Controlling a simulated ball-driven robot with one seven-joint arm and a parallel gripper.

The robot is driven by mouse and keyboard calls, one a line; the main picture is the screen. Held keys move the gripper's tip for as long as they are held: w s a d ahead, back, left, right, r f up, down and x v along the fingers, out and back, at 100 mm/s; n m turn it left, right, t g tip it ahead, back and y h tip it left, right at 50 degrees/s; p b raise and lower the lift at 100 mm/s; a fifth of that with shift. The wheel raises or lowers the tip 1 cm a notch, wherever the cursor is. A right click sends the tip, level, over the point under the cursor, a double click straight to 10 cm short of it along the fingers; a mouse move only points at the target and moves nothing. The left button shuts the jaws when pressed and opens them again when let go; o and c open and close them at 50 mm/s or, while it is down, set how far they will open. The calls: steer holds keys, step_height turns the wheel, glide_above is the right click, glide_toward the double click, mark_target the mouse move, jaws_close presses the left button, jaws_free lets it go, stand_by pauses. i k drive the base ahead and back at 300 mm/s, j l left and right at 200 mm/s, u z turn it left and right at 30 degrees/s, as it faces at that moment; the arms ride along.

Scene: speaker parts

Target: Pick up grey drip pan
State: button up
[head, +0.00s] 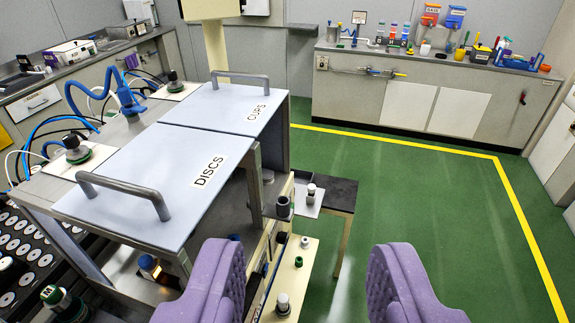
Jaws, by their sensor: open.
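My gripper (308,246) is open and empty, its two purple padded fingers at the bottom of the head view. A small flat light-grey piece (304,209) lies on a dark side table (340,194) beyond and between the fingers. It may be the grey drip pan, but I cannot tell for certain. A small bottle-like part (311,192) stands on it. My gripper is apart from it, on the near side.
A machine with grey lids marked DISCS (130,180) and CUPS (240,105) stands at left. A cream ledge (287,275) with several small parts runs between the fingers. Green floor (430,200) is clear at right; a cluttered counter (400,57) stands behind.

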mark_target(303, 177)
steer(key=i, duration=0.4)
steer(key=l+u, duration=0.1)
steer(key=u, duration=0.4)
steer(key=i+l+u, duration=0.7)
steer(key=l, duration=0.25)
steer(key=i+l, duration=0.15)
steer(key=l, duration=0.2)
steer(key=i+l, duration=0.2)
steer(key=l, duration=0.15)
steer(key=i+l+u, duration=0.1)
steer(key=l, duration=0.25)
steer(key=i+l, duration=0.2)
steer(key=l, duration=0.15)
steer(key=i+l, duration=0.15)
steer(key=l, duration=0.2)
steer(key=i+l, duration=0.2)
steer(key=l, duration=0.15)
steer(key=i+l+u, duration=0.1)
steer(key=l, duration=0.25)
